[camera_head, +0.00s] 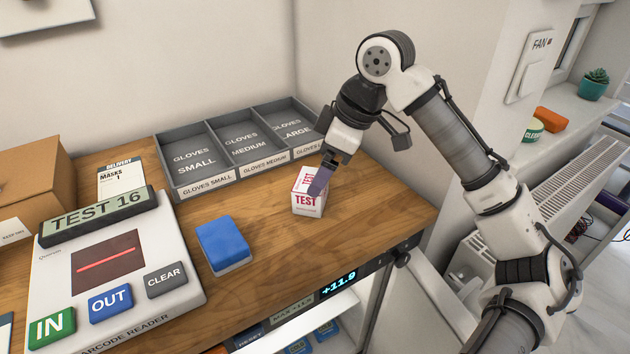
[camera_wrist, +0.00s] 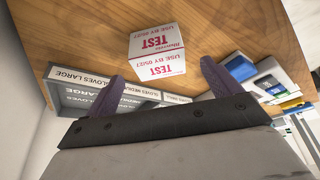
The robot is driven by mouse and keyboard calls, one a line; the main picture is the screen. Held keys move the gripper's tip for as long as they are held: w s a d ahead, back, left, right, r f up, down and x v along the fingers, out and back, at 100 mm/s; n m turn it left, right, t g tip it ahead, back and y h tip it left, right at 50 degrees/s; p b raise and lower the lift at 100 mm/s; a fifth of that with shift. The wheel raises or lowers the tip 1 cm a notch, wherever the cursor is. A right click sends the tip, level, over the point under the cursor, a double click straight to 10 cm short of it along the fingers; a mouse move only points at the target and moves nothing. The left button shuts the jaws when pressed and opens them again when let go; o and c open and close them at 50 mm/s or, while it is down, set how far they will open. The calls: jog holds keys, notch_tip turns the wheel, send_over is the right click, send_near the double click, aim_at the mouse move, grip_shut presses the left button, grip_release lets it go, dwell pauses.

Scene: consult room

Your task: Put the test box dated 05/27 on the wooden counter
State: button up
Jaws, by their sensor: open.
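The test box (camera_head: 306,204) is a small white carton with red TEST print. It stands upright on the wooden counter (camera_head: 270,287), near the counter's right end. In the wrist view the box (camera_wrist: 157,48) shows two printed faces, with a use-by line that appears to read 05/27. My gripper (camera_head: 321,180) is at the box from above and behind. Its purple fingers are open in the wrist view (camera_wrist: 162,72), one to each side of the box, with gaps between them and it. In the head view a finger covers part of the box's right side.
A grey glove tray (camera_head: 238,174) with three sections stands behind the box. A blue-and-white sponge-like block (camera_head: 223,242) lies to its left. A barcode reader (camera_head: 190,252) showing TEST 16 and a cardboard box (camera_head: 35,172) are farther left. Bare wood lies in front of the box.

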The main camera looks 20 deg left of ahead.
jog(key=v, duration=0.6)
jog(key=shift+f, duration=0.1)
